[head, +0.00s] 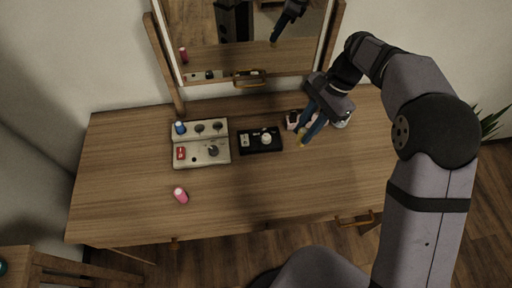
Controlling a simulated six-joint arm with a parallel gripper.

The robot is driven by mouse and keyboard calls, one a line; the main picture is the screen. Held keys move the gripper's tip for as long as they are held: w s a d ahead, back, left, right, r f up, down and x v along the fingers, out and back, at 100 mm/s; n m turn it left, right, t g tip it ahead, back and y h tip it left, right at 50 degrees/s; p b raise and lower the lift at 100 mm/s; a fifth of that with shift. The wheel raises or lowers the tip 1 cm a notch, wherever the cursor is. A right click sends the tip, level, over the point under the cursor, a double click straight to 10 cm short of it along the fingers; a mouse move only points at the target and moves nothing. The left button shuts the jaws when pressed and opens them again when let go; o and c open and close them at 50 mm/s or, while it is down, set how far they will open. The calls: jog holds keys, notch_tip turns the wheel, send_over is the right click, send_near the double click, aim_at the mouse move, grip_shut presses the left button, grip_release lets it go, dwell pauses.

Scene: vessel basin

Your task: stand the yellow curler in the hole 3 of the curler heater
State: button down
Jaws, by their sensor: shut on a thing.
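The yellow curler (301,139) shows as a small yellow piece at the tips of my gripper (304,133). My gripper's blue fingers are shut on it, over the right part of the table; the fingers hide much of it. Whether it touches the table I cannot tell. The curler heater (221,158) is a pale box on the left part of the table, apart from my gripper. A blue curler (180,127) stands at its back left. Two dark holes, a middle one (199,128) and a right one (218,126), look empty. No hole numbers are readable.
A black box with a pale knob (266,138) sits between the heater and my gripper. A pink curler (180,195) lies in front of the heater. A dark and pink object (291,119) is beside my fingers. A mirror (225,50) stands behind. The table's front middle is clear.

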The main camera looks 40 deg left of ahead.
jog(key=shift+m+y, duration=0.3)
jog(key=shift+m, duration=0.6)
jog(key=p, duration=0.2)
send_over(297, 160)
jog(key=shift+t, duration=0.3)
jog(key=shift+w+f, duration=0.1)
jog(key=shift+f, duration=4.9)
jog(key=shift+f, duration=0.15)
jog(key=c, duration=1.6)
grip_release()
jog(key=shift+o, duration=0.2)
jog(key=b+v, duration=0.2)
jog(key=v, duration=1)
jog(key=shift+w, duration=0.1)
